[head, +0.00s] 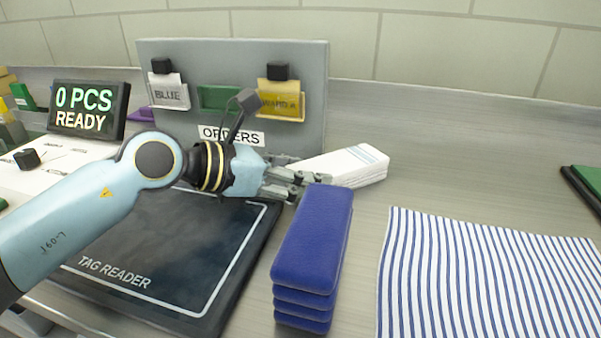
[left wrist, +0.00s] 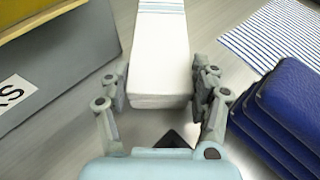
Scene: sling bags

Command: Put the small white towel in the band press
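The small white towel (head: 352,163), a folded white block with pale blue stripes at its far end, lies on the counter behind the blue stack. It also shows in the left wrist view (left wrist: 160,50). My left gripper (head: 297,180) is at the towel's near end, low over the counter. In the left wrist view its fingers (left wrist: 159,70) stand on either side of the towel, open, with a narrow gap visible at least on the left side. My right gripper is not in view. I cannot make out a band press in either view.
A stack of dark blue folded pieces (head: 312,240) stands just right of the gripper. A blue-striped white cloth (head: 480,270) lies flat to the right. The black tag reader (head: 160,255) is under my arm; the grey orders board (head: 230,75) stands behind. Bare counter lies right of the towel.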

